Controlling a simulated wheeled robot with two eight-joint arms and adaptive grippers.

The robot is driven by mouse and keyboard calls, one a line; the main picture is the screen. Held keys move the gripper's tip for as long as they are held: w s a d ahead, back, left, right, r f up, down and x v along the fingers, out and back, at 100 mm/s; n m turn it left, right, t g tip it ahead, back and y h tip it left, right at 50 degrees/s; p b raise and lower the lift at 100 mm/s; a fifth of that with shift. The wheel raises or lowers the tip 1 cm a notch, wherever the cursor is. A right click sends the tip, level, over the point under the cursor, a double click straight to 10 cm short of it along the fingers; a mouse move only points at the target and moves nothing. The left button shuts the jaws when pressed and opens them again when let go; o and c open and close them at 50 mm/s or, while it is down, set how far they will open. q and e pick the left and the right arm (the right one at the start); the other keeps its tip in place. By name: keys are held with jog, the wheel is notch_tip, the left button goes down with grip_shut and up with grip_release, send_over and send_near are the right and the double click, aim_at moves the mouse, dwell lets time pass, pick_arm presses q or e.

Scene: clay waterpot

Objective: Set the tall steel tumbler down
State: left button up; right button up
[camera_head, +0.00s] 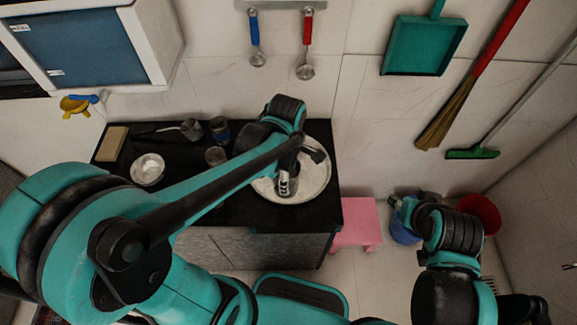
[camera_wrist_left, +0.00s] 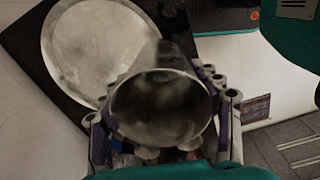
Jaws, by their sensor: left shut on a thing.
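The tall steel tumbler (camera_wrist_left: 160,108) fills the middle of the left wrist view, its round open mouth facing the camera and its inside dull grey. My left gripper (camera_wrist_left: 160,85) is shut on it, with fingers on both sides of its wall. In the head view my left gripper (camera_head: 287,180) is over the large round pale basin or plate (camera_head: 317,186) on the black counter (camera_head: 225,210). The tumbler cannot be made out there, and its base is hidden. My right gripper (camera_head: 402,208) is at the right, away from the counter; its fingers are too small to read.
A white bowl (camera_head: 148,170), a tan block (camera_head: 111,144) and several small dark cups stand on the counter's left and back. A pink stool (camera_head: 357,222) is right of the counter. A blue bucket (camera_head: 403,235) and red bucket (camera_head: 480,212) are near my right arm.

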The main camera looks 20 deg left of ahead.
pick_arm(q)
jog(key=shift+s+d+r+n, duration=0.1)
jog(key=shift+s+d+n, duration=0.15)
jog(key=shift+n, duration=0.35)
jog(key=shift+w+n, duration=0.1)
jog(key=shift+n, duration=0.2)
jog(key=shift+w+a+f+b, duration=0.45)
jog(key=shift+w+f+b, duration=0.5)
jog(key=shift+w+f, duration=0.9)
jog(key=shift+w+a+f+b, duration=0.45)
jog(key=shift+w+f+b, duration=0.45)
jog(key=shift+w+f, duration=0.95)
jog(key=shift+w+a+f+b, duration=0.45)
jog(key=shift+w+f+b, duration=0.5)
jog(key=shift+w+f, duration=0.9)
jog(key=shift+f, duration=0.2)
jog(key=o, duration=1.2)
jog(key=shift+r, duration=0.1)
